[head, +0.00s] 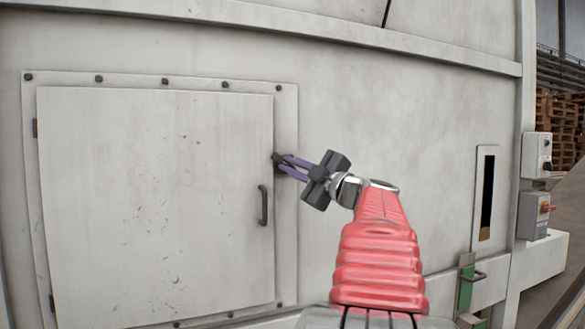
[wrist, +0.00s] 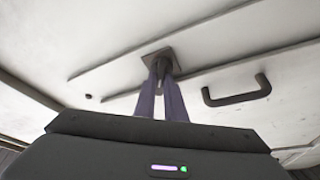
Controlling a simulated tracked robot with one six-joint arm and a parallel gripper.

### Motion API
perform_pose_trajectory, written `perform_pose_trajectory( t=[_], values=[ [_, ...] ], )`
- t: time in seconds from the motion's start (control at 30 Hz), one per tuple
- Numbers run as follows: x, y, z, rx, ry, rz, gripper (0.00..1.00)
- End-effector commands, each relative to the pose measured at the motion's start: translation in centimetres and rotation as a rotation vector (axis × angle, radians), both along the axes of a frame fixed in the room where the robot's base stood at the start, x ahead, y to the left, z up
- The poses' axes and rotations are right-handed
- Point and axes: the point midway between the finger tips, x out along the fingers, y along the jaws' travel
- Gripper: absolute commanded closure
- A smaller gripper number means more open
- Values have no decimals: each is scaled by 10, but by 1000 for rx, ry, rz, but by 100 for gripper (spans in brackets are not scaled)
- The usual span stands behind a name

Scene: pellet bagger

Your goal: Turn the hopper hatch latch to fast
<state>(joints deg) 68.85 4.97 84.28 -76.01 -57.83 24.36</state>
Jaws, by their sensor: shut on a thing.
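The hopper hatch (head: 160,200) is a pale, scuffed square door, closed flush in its bolted frame. The hatch latch (head: 277,160) is a small dark piece at the door's right edge, above the handle. My gripper (head: 281,161) reaches it from the right, its two purple fingers shut on the latch. In the wrist view the fingertips (wrist: 161,70) close on the latch in front of a dark square plate (wrist: 157,55). The fingers hide most of the latch, so I cannot tell its angle.
A dark bar handle (head: 263,205) stands out from the door just below the latch; it also shows right of the fingers in the wrist view (wrist: 237,92). To the right are a slotted panel (head: 486,195), a green part (head: 466,285) and switch boxes (head: 534,215). The wall between is clear.

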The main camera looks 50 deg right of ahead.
Motion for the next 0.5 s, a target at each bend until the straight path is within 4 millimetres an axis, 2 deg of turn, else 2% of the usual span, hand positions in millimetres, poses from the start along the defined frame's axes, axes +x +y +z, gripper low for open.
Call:
perform_pose_trajectory(
  t=[0.5],
  values=[
    [0, 0, -4, -384, 235, 5, 100]
  ],
)
